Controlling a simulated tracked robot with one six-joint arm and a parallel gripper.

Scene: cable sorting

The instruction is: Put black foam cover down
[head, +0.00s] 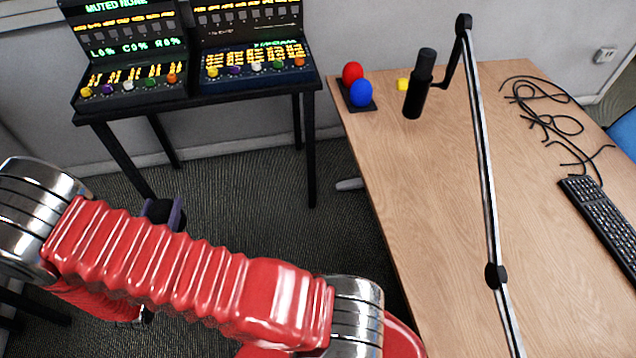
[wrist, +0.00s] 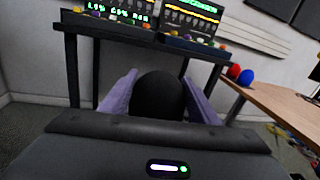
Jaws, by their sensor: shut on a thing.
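The black foam cover (wrist: 157,96) is a dark rounded piece between the two purple fingers of my gripper (wrist: 158,100) in the wrist view. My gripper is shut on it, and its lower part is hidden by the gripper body. In the head view the cover (head: 160,211) shows as a small dark shape with purple finger parts beside it, partly behind my red arm. My gripper holds it out over the dark carpet, in front of the black console table and left of the wooden desk.
The black table (head: 205,100) carries two lit consoles. The wooden desk (head: 420,200) holds red (head: 352,72) and blue (head: 361,92) balls on a black base, a black microphone (head: 419,84) on a boom arm, a keyboard (head: 605,222) and loose black cables (head: 545,118). Its left front part is clear.

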